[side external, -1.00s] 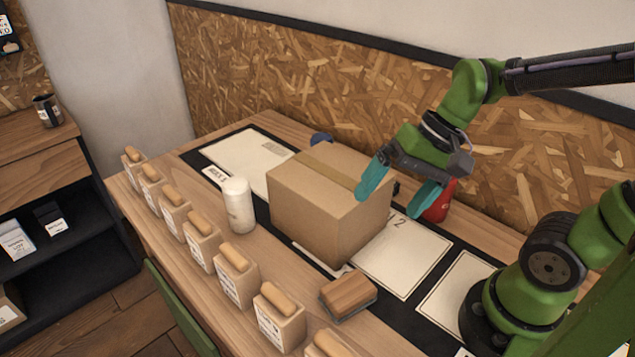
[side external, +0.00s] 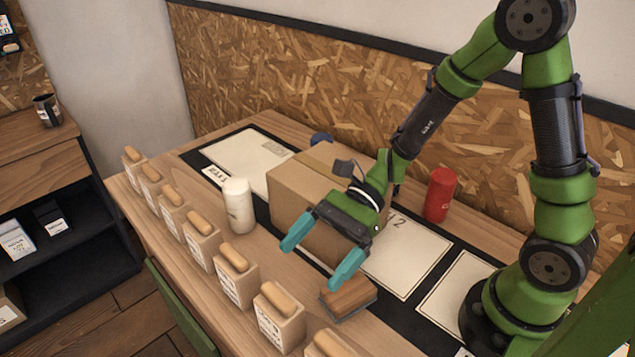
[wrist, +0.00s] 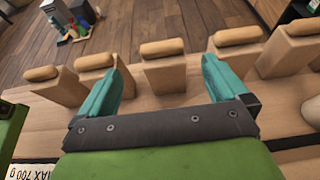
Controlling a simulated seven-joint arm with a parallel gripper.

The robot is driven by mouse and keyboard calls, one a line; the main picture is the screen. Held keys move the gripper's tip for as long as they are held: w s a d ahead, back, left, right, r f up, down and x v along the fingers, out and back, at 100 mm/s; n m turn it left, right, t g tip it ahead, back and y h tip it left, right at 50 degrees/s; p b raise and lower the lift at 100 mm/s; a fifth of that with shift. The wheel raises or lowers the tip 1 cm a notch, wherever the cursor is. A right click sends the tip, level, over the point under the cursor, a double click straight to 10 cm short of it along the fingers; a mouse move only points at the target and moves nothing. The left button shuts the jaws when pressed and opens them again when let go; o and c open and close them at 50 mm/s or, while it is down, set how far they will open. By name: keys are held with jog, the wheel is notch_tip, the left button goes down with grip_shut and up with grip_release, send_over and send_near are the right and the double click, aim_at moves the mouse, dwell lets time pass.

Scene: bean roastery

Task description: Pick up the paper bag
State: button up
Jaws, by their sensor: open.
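No object is plainly a paper bag in these views. The large cardboard box (side external: 295,207) hides part of the table behind it. My gripper (side external: 313,264) is open and empty, in front of the box, with its teal fingers pointing toward the front row. In the wrist view my gripper (wrist: 165,65) shows both fingers apart with nothing held between them. A tan labelled block with a rounded top (side external: 236,283) is one of several in that row along the front edge. In the wrist view a similar block (wrist: 164,75) appears between the fingers.
A wooden block with a grey base (side external: 350,300) lies just below my gripper. A white cylinder (side external: 238,207) stands left of the box, a red can (side external: 439,196) right of it. A dark shelf (side external: 75,250) stands at left. Pale marked sheets (side external: 410,255) lie flat on the table.

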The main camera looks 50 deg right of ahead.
aim_at(272, 304)
jog(key=x, duration=1)
jog(key=shift+w+a, duration=0.1)
jog(key=shift+a, duration=0.25)
jog(key=shift+c, duration=0.5)
jog(key=c, duration=1.2)
jog(key=shift+c, duration=0.5)
jog(key=shift+r, duration=0.2)
